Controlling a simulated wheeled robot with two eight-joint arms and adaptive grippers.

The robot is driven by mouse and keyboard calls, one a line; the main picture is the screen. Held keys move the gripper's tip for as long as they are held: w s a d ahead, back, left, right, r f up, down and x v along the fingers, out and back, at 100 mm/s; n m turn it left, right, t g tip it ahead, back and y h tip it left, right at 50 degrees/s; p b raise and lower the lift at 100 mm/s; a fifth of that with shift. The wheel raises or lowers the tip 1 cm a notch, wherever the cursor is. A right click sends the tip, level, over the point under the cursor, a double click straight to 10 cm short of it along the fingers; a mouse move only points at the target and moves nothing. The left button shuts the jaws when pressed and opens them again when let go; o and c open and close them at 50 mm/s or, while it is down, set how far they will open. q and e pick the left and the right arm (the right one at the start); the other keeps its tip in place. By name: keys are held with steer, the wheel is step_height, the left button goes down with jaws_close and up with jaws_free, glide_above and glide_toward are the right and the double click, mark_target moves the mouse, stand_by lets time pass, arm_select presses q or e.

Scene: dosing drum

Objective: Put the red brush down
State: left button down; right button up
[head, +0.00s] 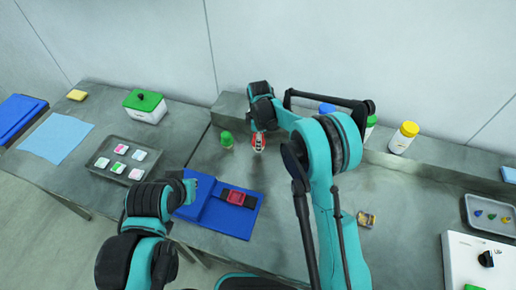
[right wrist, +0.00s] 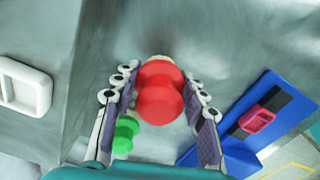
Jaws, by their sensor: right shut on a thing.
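The red brush (right wrist: 160,100) sits between the two fingers of my right gripper (right wrist: 162,112), which is shut on it. Its pale end points away from the wrist camera, toward the grey worktop; I cannot tell whether it touches. In the head view the red brush (head: 258,143) shows just below the dark right gripper (head: 262,128), over the worktop near the back ledge. A green brush (head: 227,139) stands just left of it; it also shows beside the left finger in the wrist view (right wrist: 125,135). My left gripper (head: 188,188) is by the blue mat; its fingers are unclear.
The blue mat (head: 215,213) bears a dark red block (head: 236,198) on a black strip. A grey tray (head: 104,163) with coloured squares is to the left. A yellow-capped bottle (head: 403,138) stands on the back ledge.

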steer(key=shift+w+a+f, duration=0.25)
steer(key=shift+a+f, duration=0.1)
steer(key=shift+f, duration=0.05)
steer(key=shift+f+b, duration=0.45)
steer(key=shift+f, duration=1.35)
steer(key=shift+f, duration=0.1)
steer(key=o, duration=1.2)
steer(key=shift+r, duration=0.4)
step_height(320, 180, up, 12)
steer(key=shift+f+p, duration=0.2)
steer(key=shift+p, duration=0.85)
